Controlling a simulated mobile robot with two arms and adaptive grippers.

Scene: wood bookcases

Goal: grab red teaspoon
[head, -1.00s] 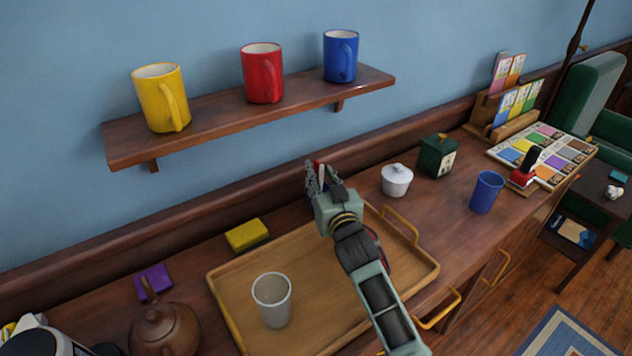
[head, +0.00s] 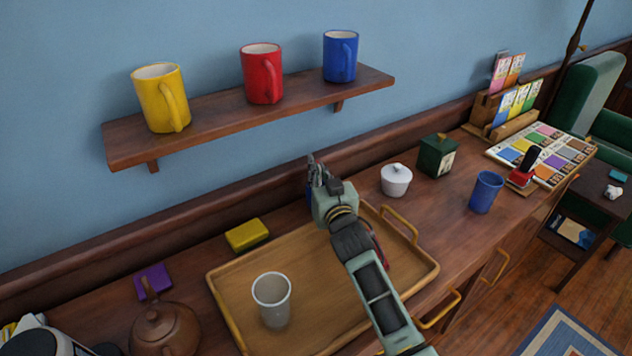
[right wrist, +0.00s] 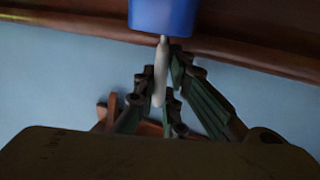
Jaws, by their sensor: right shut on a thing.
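My right gripper (head: 317,172) is at the back of the counter, beyond the tray. In the right wrist view its fingers (right wrist: 162,72) are closed around a slender pale thing (right wrist: 159,78). One end of this thing meets a blue object (right wrist: 163,15), perhaps a cup; I cannot tell whether it is inside it. A small blue patch (head: 309,192) shows beside the gripper in the head view. No clearly red teaspoon can be made out, and the gripper hides much of this spot. My left gripper is out of view.
A shelf (head: 215,112) with yellow, red and blue mugs hangs above.

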